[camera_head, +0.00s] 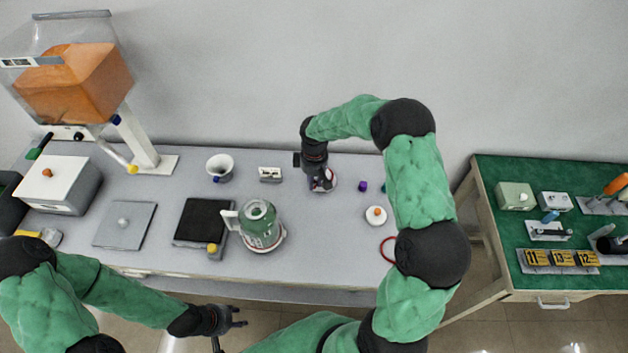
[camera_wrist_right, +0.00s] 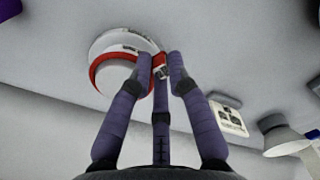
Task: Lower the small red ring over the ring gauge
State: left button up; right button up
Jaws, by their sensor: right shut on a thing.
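My right gripper (camera_head: 322,186) is over a round white piece, seemingly the ring gauge (camera_head: 333,187), at the back middle of the bench. In the right wrist view the gauge (camera_wrist_right: 112,40) is white and round with small dark labels. The small red ring (camera_wrist_right: 100,75) lies around its white body, and the right fingertips (camera_wrist_right: 168,65) are shut on the ring's edge. Whether the ring is fully seated I cannot tell. My left gripper (camera_head: 230,320) is empty with fingers apart, in front of the bench and away from the ring.
Another red ring (camera_head: 387,249) lies at the bench's right front, partly behind my right arm. A white round piece with an orange knob (camera_head: 376,215), a purple cube (camera_head: 362,186), a small white box (camera_head: 270,174) and a green canister (camera_head: 259,222) stand nearby.

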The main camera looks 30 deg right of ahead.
dwell(0.3)
jog(key=o, duration=1.4)
jog(key=shift+r, duration=0.1)
jog(key=shift+r+p, duration=2.3)
jog(key=shift+r, duration=1.05)
